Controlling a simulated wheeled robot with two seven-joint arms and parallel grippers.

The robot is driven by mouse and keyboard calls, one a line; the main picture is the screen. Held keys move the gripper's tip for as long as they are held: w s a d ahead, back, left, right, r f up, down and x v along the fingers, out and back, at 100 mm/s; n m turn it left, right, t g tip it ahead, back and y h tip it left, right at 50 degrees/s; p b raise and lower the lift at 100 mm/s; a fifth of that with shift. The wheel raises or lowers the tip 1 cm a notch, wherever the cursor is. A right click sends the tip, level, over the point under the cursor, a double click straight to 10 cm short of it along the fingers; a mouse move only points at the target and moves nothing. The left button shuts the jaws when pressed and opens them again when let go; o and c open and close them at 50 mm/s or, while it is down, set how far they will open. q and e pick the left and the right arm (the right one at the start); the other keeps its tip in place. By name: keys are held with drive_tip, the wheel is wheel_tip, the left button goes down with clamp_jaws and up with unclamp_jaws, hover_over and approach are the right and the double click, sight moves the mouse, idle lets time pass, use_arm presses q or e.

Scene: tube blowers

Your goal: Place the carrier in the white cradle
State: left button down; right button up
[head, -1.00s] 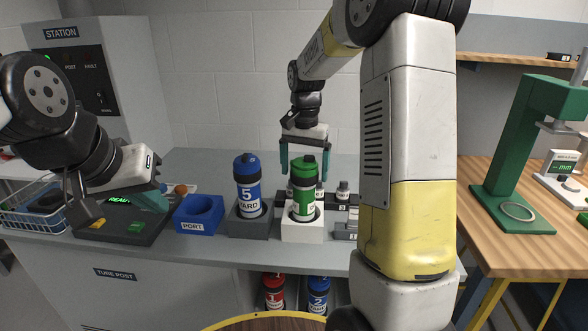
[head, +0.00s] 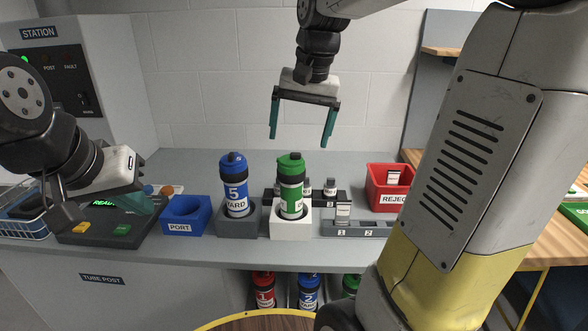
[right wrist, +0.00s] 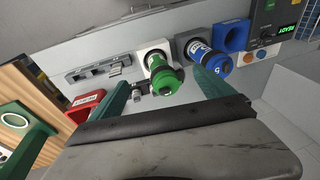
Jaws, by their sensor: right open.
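A green carrier (head: 291,179) with a white label stands upright in the white cradle (head: 304,222); its lower end is hidden inside. In the right wrist view the green carrier (right wrist: 162,76) also sits in the white cradle (right wrist: 152,46). My right gripper (head: 301,138) is open and empty, raised above and behind the carrier, apart from it. My left gripper (head: 150,203) is at the left over the dark panel; its fingers overlap and their opening is unclear.
A blue carrier (head: 234,186) marked 5 stands in a grey cradle (head: 238,228) left of the white one. A blue PORT block (head: 186,215) is further left. A red REJECT bin (head: 388,186) and a grey rack (head: 357,229) are to the right.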

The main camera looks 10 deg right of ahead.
drive_tip(key=s+a+f+n+t, duration=0.1)
drive_tip(key=s+f+n, duration=0.1)
drive_tip(key=s, duration=0.5)
drive_tip(key=s+f+n+t+y, duration=0.1)
drive_tip(key=s+n+t, duration=0.1)
drive_tip(key=s, duration=0.5)
drive_tip(key=shift+a+f+t, duration=0.3)
drive_tip(key=shift+a+f, duration=0.05)
drive_tip(key=shift+a, duration=0.05)
